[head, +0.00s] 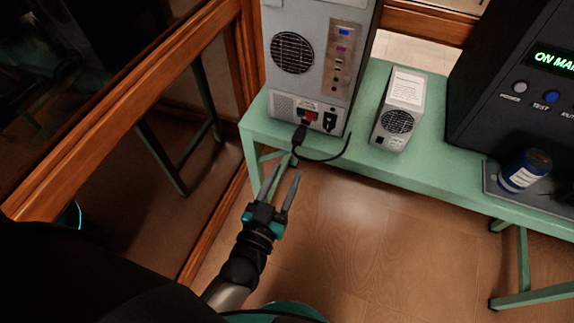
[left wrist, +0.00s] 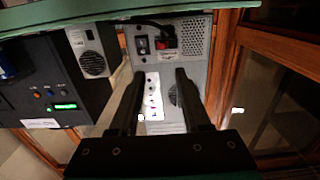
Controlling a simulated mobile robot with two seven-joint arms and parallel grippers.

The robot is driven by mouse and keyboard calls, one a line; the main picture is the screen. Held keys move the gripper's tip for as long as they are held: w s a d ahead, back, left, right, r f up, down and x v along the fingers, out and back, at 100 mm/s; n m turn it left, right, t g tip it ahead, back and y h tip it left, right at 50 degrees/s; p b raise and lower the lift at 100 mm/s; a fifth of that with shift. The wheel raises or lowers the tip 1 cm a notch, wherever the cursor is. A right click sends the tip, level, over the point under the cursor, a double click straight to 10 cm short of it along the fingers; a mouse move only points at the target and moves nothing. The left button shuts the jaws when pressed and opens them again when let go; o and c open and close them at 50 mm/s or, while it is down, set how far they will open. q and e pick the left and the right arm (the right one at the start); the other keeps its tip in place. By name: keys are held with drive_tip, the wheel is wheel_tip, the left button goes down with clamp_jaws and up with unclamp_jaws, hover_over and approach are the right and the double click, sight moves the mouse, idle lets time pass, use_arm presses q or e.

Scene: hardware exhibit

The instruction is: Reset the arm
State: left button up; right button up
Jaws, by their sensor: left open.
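My left gripper (head: 280,190) is open and empty in front of the green table, below its front edge in the head view. Its two fingers point toward the grey computer tower (head: 343,60). In the left wrist view, which appears upside down, the open fingers (left wrist: 157,100) frame the back of the tower (left wrist: 168,80). A black cable (head: 320,157) with a plug is at the tower's lower back; it also shows in the left wrist view (left wrist: 152,23). My right gripper is not in view.
The green table (head: 440,165) holds a small grey power supply (head: 398,122), a dark console (head: 520,100) with a lit green display, and a blue can (head: 524,172) on a tray. A wood-framed glass panel (head: 130,90) stands at left. The floor in front is clear.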

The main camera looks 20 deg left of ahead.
use_arm(q)
drive_tip(key=shift+f, duration=0.1)
drive_tip(key=s+f+m+g+h, duration=0.1)
drive_tip(key=s+f+g, duration=0.35)
drive_tip(key=f, duration=0.75)
drive_tip(key=s+f+m+g, duration=0.1)
drive_tip(key=s+f+g, duration=0.4)
drive_tip(key=f, duration=0.7)
drive_tip(key=s+a+f+g, duration=0.2)
drive_tip(key=s+f, duration=0.2)
drive_tip(key=s, duration=0.3)
drive_tip(key=s+a+f+g+y, duration=0.1)
drive_tip(key=s+a+f+g, duration=0.1)
drive_tip(key=s, duration=0.5)
drive_tip(key=s+a+f+g, duration=0.2)
drive_tip(key=s+f+g, duration=0.1)
drive_tip(key=s+f, duration=0.3)
drive_tip(key=shift+s+a+y, duration=0.3)
drive_tip(key=shift+s+a, duration=0.05)
drive_tip(key=shift+s, duration=0.3)
